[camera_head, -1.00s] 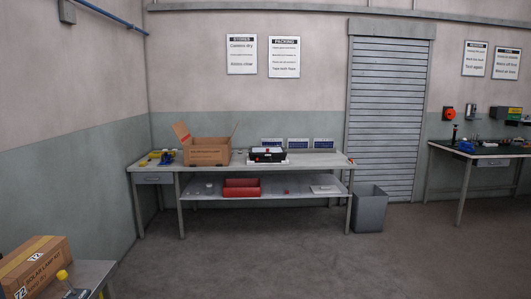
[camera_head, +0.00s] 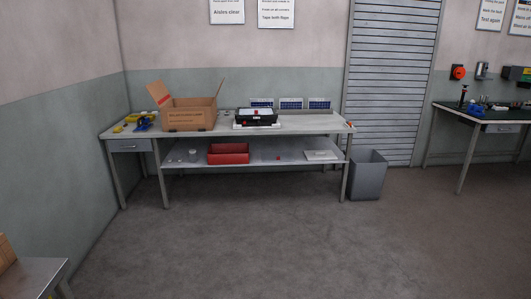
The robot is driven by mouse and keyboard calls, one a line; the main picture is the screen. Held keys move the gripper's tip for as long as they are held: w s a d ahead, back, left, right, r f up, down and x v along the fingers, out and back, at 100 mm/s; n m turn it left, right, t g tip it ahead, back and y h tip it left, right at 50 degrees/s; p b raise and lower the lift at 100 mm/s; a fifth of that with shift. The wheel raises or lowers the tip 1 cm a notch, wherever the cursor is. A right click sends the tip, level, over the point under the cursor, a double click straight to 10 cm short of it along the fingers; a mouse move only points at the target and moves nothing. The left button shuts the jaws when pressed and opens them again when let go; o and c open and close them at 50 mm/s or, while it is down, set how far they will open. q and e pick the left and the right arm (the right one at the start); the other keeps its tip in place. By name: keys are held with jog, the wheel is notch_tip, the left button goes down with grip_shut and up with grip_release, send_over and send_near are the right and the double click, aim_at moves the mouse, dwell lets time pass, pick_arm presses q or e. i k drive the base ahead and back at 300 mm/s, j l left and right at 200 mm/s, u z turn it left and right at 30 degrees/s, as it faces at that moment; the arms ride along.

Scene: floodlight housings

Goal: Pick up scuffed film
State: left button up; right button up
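I cannot make out a scuffed film for certain at this distance. A black housing (camera_head: 256,118) with a pale face sits on a white pad (camera_head: 243,126) on the workbench (camera_head: 300,126) along the back wall. A flat white item (camera_head: 321,155) lies on the lower shelf at the right, and a small red item (camera_head: 278,158) lies left of it; both are too small to identify. Neither of my grippers is in view.
An open cardboard box (camera_head: 188,114), a blue tape dispenser (camera_head: 144,122) and several blue panels (camera_head: 291,104) are on the bench. A red bin (camera_head: 228,154) is on its shelf. A grey waste bin (camera_head: 368,176) stands beside it. A second bench (camera_head: 480,119) is right. The floor ahead is clear.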

aim_at(257, 111)
jog(key=i+z, duration=0.4)
jog(key=i, duration=1.7)
